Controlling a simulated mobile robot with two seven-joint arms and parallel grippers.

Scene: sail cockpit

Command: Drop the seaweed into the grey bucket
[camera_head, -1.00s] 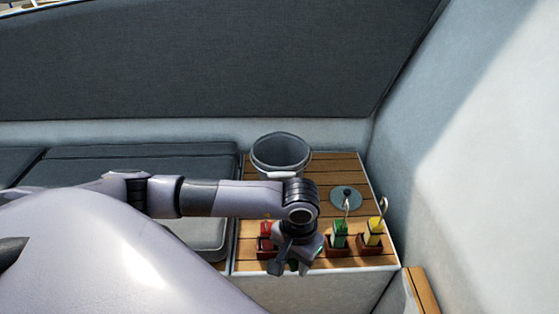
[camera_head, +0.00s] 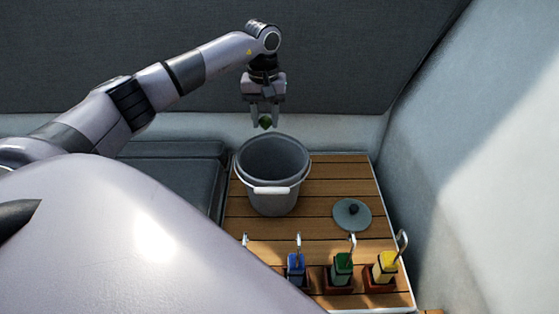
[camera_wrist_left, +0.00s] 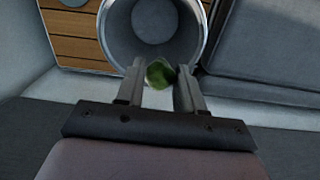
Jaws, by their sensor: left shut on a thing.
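The grey bucket (camera_head: 272,188) stands open on the wooden top, and its inside looks empty in the head view. My left gripper (camera_head: 265,122) points down and is shut on the green seaweed (camera_head: 265,123), just above the bucket's far rim in the picture. In the left wrist view the seaweed (camera_wrist_left: 160,73) sits between the fingertips of the left gripper (camera_wrist_left: 158,75), in front of the open mouth of the bucket (camera_wrist_left: 196,50). My right gripper is not in view.
A round grey lid (camera_head: 351,215) with a dark knob lies on the wooden top (camera_head: 325,185). Blue (camera_head: 296,266), green (camera_head: 341,268) and yellow (camera_head: 386,266) handled items stand in holders along the front. Grey cushions (camera_head: 175,175) lie left of the bucket; a pale wall rises at right.

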